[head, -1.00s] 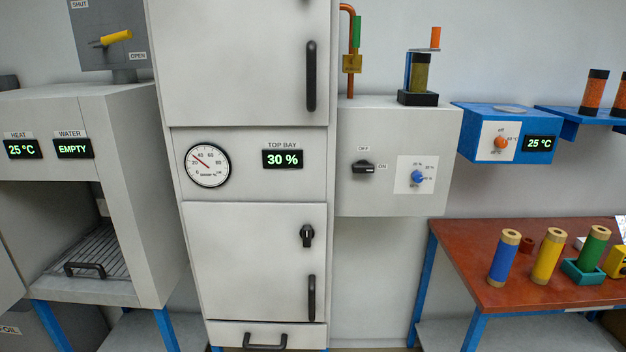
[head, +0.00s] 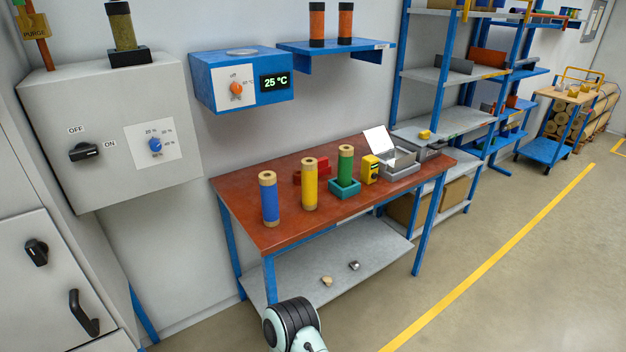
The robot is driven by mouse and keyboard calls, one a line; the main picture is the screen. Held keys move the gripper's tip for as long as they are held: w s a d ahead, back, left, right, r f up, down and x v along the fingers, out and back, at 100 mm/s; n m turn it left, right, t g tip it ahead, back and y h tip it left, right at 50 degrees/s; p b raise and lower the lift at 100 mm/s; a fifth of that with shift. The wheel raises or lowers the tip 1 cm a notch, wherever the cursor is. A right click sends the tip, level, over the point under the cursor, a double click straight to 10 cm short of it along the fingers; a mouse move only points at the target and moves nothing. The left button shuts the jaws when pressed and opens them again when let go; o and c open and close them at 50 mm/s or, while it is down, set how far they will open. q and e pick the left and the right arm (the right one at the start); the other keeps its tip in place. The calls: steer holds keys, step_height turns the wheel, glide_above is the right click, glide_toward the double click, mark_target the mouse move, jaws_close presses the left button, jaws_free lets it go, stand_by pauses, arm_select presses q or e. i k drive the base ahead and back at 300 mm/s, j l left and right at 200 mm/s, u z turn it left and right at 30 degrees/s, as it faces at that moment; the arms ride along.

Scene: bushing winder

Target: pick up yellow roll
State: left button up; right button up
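The yellow roll (head: 310,184) stands upright on the red-brown table top (head: 250,188), with tan ends showing at top and bottom. It stands between a blue roll (head: 269,199) on its left and a green roll (head: 345,167) on its right. The green roll stands in a green square holder (head: 344,188). Part of one of my arms shows at the bottom edge, below the table's front. Neither of my grippers is in view.
A red object (head: 305,172) lies behind the yellow roll. A yellow device (head: 370,169) and a grey open-lidded box (head: 398,163) stand to the right. A blue heater box (head: 240,79) hangs above the table. Open floor (head: 480,270) lies to the right.

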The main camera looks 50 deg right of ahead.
mark_target(309, 166)
steer(key=l+u, duration=0.1)
steer(key=l, duration=0.45)
steer(key=k+l, duration=0.15)
steer(key=l, duration=0.35)
steer(key=l+u, duration=0.15)
steer(key=l, duration=0.4)
steer(key=k+l, duration=0.15)
steer(key=l, duration=0.4)
steer(key=u, duration=0.05)
